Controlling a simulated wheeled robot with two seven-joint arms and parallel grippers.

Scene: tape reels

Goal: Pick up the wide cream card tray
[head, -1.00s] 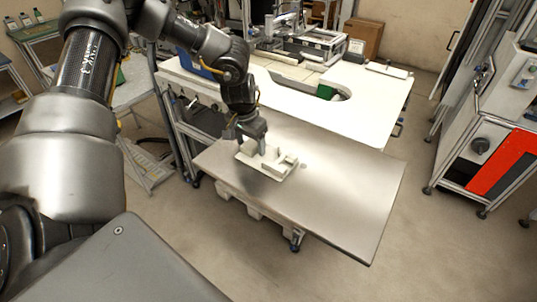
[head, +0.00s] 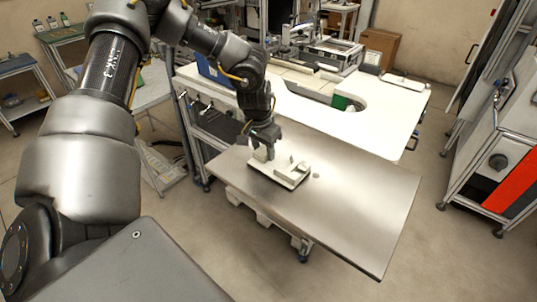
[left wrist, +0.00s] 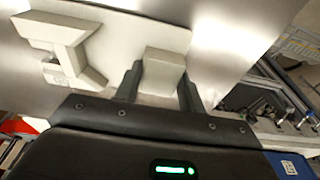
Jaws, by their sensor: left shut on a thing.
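The wide cream card tray (head: 291,178) is at the far left part of the bare metal tabletop, a flat base with raised blocks on it. In the left wrist view the tray (left wrist: 112,53) fills the upper left, with an angled raised piece at its left end. My left gripper (head: 262,153) points down onto the tray. In the left wrist view the left gripper (left wrist: 160,88) is shut on the tray's raised block, one dark finger on each side. I cannot tell whether the tray's underside touches the table. My right gripper is not in view.
The metal table (head: 350,205) is clear to the right and front of the tray. A white workbench (head: 385,115) with a curved cut-out stands just behind it. A machine frame with a red panel (head: 510,185) is at the far right, across open floor.

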